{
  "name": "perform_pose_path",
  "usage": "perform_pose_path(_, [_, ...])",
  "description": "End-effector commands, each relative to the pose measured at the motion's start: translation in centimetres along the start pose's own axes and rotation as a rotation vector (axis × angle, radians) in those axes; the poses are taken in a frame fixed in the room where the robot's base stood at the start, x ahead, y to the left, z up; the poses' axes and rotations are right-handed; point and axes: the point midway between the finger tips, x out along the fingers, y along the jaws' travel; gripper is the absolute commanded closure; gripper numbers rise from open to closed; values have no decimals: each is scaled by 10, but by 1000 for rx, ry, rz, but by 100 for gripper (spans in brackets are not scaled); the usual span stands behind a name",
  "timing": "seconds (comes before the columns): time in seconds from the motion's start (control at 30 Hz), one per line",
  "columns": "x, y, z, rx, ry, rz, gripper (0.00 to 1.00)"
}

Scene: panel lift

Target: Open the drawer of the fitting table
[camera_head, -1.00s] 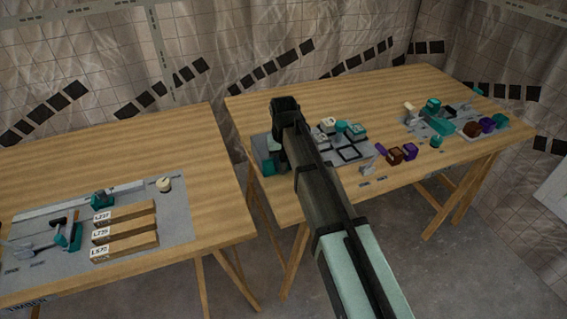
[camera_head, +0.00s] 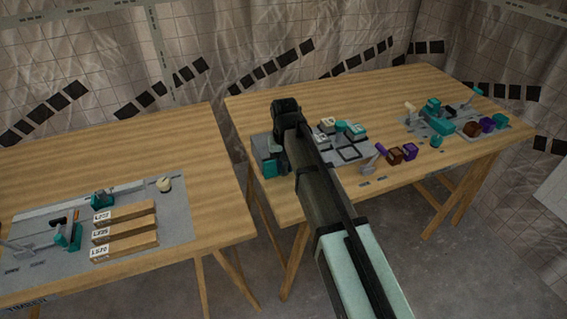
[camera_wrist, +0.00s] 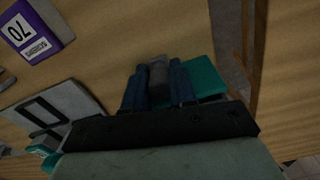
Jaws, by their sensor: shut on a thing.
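A grey and teal unit (camera_head: 264,160), which looks like the drawer, is at the left front corner of the right table, partly hidden by my arm. In the wrist view its teal part (camera_wrist: 205,78) lies beyond my fingers. My gripper (camera_wrist: 157,82) has two dark blue fingers closed on a grey piece (camera_wrist: 157,72), which looks like the drawer's handle. In the head view my arm's end covers the fingers. How far the drawer stands open cannot be told.
The right table (camera_head: 300,95) also bears a grey mat (camera_head: 350,153) with several blocks, a purple block (camera_wrist: 38,30) and other fittings. The left table (camera_head: 200,150) holds labelled wooden bars (camera_head: 125,232) and tools. A gap separates the tables.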

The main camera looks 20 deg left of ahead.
Motion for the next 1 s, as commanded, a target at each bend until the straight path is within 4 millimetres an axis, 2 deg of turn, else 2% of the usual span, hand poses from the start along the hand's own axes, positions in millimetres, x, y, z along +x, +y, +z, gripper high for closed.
perform_pose_path(0.3, [1, 15, 76, 1, 0, 0, 100])
perform_pose_path(0.4, [1, 18, 90, 1, 0, 0, 100])
perform_pose_path(0.73, [0, 18, 91, 1, 0, 0, 100])
perform_pose_path(0.77, [0, 18, 90, 1, 0, 0, 73])
perform_pose_path(0.87, [0, 18, 91, 1, 0, 0, 64])
perform_pose_path(1.0, [0, 18, 90, 0, 0, 0, 64])
